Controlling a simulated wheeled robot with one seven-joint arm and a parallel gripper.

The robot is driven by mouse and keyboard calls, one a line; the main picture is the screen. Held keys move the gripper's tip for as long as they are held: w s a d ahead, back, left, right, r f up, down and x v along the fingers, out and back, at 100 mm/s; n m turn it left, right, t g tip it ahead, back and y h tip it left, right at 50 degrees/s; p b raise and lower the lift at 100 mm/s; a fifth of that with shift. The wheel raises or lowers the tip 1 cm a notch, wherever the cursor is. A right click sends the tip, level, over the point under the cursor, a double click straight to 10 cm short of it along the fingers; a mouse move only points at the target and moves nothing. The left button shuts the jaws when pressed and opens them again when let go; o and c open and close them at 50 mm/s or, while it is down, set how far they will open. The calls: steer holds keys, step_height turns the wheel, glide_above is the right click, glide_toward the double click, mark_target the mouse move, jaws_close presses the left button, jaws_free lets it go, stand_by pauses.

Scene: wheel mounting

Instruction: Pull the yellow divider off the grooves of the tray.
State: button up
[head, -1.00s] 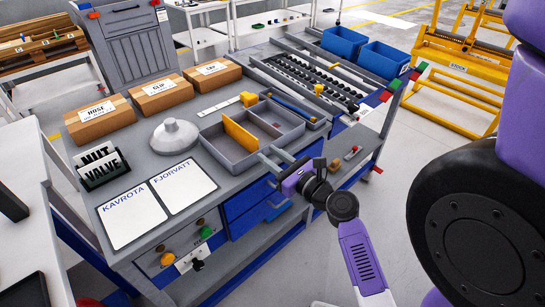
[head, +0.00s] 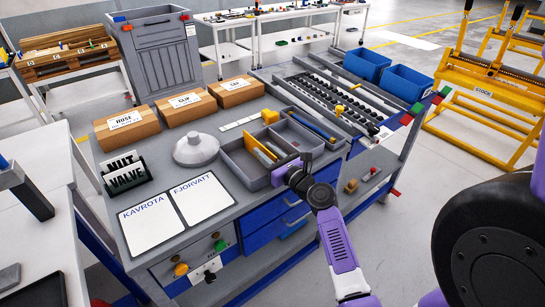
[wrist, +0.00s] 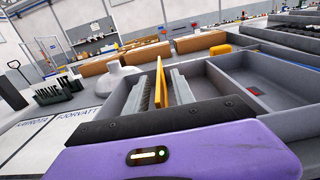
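The yellow divider (head: 260,147) stands upright in the grey tray (head: 232,166) on the workbench. In the wrist view the divider (wrist: 161,82) rises between the two grey fingers of my gripper (wrist: 162,92). A gap shows between the divider and the right finger; I cannot tell whether the left finger touches it. My gripper (head: 277,160) is open and reaches over the tray's front wall. The lower part of the divider and its grooves are hidden by my gripper.
Cardboard boxes (head: 183,108) line the back of the bench. A grey dome-shaped part (head: 196,148) stands left of the tray, above two white sheets (head: 175,205). A rack of black rollers (head: 325,100) and blue bins (head: 405,82) lie to the right.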

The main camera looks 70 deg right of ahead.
steer(key=shift+w+d, duration=0.15)
jaws_close()
stand_by(1.8)
